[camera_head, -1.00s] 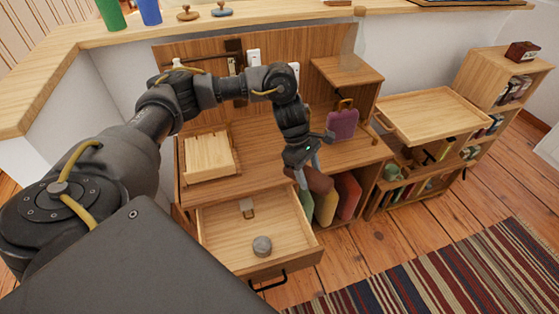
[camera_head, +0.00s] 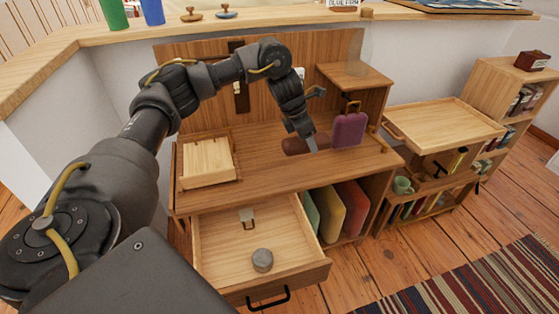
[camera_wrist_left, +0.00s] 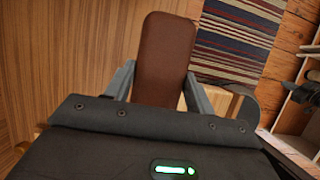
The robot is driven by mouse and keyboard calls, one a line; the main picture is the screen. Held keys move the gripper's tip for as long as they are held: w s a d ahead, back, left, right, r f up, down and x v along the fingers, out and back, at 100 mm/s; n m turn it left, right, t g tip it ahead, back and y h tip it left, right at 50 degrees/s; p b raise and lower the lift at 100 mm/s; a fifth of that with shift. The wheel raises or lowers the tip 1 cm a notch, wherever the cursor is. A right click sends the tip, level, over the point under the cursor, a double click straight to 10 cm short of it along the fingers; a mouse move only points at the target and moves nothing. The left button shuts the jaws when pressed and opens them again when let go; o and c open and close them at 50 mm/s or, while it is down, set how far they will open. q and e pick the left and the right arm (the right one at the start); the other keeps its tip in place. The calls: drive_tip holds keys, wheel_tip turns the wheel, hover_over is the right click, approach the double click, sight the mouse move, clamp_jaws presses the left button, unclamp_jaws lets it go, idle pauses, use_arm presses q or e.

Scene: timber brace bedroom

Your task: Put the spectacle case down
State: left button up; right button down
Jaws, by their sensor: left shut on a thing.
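The spectacle case (camera_head: 306,143) is a brown, rounded, elongated thing at the desk top, left of the purple bag-shaped item. My left gripper (camera_head: 312,146) is shut on it. In the left wrist view the case (camera_wrist_left: 165,60) lies between the two grey fingers of the gripper (camera_wrist_left: 158,88), with its far end reaching past them. It is at or just above the wooden desk top (camera_head: 262,165); I cannot tell whether it touches. My right gripper is not in view.
A purple bag-shaped item (camera_head: 349,128) stands close to the right of the case. A wooden box (camera_head: 208,162) sits on the left of the desk. An open drawer (camera_head: 220,262) below holds a grey round thing (camera_head: 262,260). The desk's middle is clear.

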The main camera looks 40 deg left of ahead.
use_arm(q)
drive_tip(key=a+f, duration=0.2)
drive_tip(key=s+a+f, duration=0.1)
drive_tip(key=a+f, duration=0.1)
drive_tip(key=a, duration=0.1)
drive_tip(key=a+f, duration=0.2)
drive_tip(key=a, duration=0.1)
drive_tip(key=shift+s+a+b, duration=0.1)
drive_tip(key=shift+s+b, duration=0.15)
drive_tip(key=shift+b, duration=0.05)
drive_tip(key=shift+a+f, duration=0.3)
drive_tip(key=shift+a, duration=0.05)
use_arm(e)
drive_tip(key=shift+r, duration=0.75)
use_arm(q)
drive_tip(key=shift+s+a+f, duration=0.1)
drive_tip(key=shift+a+f, duration=0.1)
drive_tip(key=shift+f, duration=0.1)
drive_tip(key=f, duration=0.2)
drive_tip(key=a+f, duration=0.1)
drive_tip(key=shift+s+a+f, duration=0.1)
drive_tip(key=shift+a+f, duration=0.05)
drive_tip(key=shift+f, duration=0.6)
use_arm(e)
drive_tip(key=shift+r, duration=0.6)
use_arm(q)
drive_tip(key=shift+b, duration=0.3)
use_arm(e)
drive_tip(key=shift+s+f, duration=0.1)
